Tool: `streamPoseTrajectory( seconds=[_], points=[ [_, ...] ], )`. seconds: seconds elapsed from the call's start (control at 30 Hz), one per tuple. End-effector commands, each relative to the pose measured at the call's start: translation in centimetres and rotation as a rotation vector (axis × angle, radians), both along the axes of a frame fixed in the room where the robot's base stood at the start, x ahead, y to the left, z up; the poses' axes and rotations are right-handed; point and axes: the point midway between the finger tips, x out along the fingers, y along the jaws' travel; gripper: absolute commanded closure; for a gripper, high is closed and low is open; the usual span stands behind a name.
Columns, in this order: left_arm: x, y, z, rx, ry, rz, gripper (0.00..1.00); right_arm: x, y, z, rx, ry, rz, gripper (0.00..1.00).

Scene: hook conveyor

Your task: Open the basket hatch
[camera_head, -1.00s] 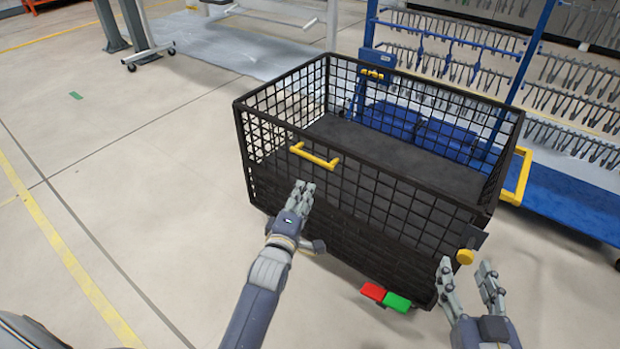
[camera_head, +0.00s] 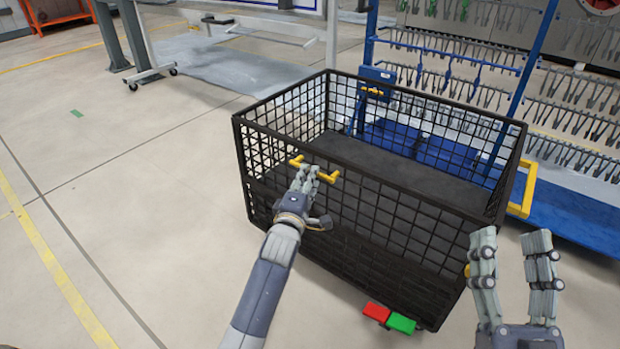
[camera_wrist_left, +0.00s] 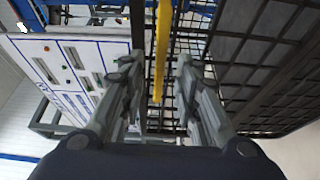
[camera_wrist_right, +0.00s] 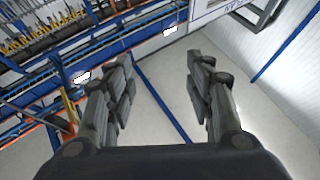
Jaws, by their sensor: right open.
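The black wire basket (camera_head: 262,116) stands in the middle of the head view, its top open. Its front mesh panel (camera_head: 400,215) is upright and carries a yellow handle (camera_head: 328,177). My left gripper (camera_head: 306,174) is at this handle. In the left wrist view the yellow handle bar (camera_wrist_left: 161,50) runs between the two spread fingers, with a gap visible on both sides. My right gripper (camera_head: 511,240) is open and empty in front of the basket's right front corner. A yellow knob (camera_head: 467,270) there is mostly hidden behind it.
Red (camera_head: 376,312) and green (camera_head: 401,323) pedals stick out at the basket's bottom front. Another yellow handle (camera_head: 524,192) is on the right side. A blue rack (camera_head: 520,85) with hanging hooks stands behind. The floor (camera_head: 130,210) to the left is clear.

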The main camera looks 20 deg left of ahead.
Motion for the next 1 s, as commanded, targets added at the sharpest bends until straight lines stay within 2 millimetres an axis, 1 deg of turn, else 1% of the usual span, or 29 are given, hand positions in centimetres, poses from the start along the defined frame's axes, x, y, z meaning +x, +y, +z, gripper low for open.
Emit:
streamPoseTrajectory(
  seconds=[0.1,0.3,0.67,0.77,0.8,1.0],
  points=[
    [1.1,0.1,-0.1,0.001,-0.001,-0.001,0.70,-1.0,-0.1,1.2,0.025,-0.086,0.005,0.51],
    [2.2,0.2,0.0,0.001,0.000,-0.001,0.70,-2.1,-0.2,2.7,0.050,-0.172,0.009,0.51],
    [2.4,0.2,0.0,0.000,0.001,-0.001,0.70,-2.4,-0.3,3.0,0.056,-0.193,0.010,0.51],
    [2.4,0.2,0.0,0.000,0.001,-0.001,0.90,-2.4,-0.3,3.0,0.056,-0.193,0.010,0.51],
    [2.4,0.2,0.0,0.000,0.001,-0.001,0.99,-2.4,-0.3,3.0,0.055,-0.193,0.010,0.51],
    [2.4,0.2,0.0,0.001,0.001,-0.001,1.00,-2.4,-0.3,3.0,0.055,-0.192,0.010,0.51]
  ],
)
